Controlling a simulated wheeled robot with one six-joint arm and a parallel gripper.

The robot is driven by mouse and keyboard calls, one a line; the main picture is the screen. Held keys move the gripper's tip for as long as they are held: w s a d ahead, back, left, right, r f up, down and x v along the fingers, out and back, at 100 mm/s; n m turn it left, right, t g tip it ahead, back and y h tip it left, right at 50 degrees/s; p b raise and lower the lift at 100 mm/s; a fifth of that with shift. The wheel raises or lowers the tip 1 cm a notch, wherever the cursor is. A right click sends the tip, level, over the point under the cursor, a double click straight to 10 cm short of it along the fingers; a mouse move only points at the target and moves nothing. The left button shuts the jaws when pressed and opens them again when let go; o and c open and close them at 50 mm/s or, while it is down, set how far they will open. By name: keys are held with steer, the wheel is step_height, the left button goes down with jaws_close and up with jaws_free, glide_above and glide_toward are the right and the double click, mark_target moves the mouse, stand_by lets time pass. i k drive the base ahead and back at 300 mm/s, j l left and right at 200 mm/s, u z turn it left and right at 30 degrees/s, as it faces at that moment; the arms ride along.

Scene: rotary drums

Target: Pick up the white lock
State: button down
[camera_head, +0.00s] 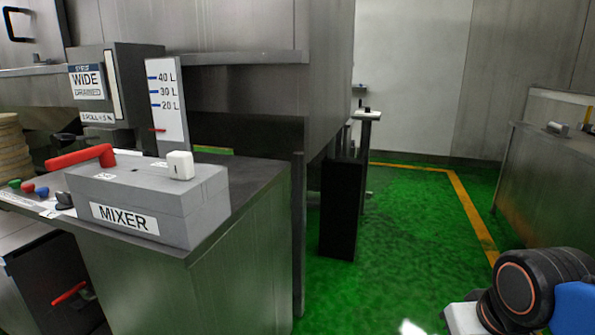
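A small white block with rounded edges (180,165), which looks like the white lock, rests on top of the grey box labelled MIXER (150,196), towards its back right. A dark mark shows on its front face. Part of my arm shows at the lower right, well away from the block. My gripper itself is not in view.
A gauge panel (167,100) and a WIDE sign (87,82) stand behind. A black post (342,210) stands right of the counter. Green floor (415,215) is open beyond it.

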mark_target(180, 164)
steer(key=u, duration=1.3)
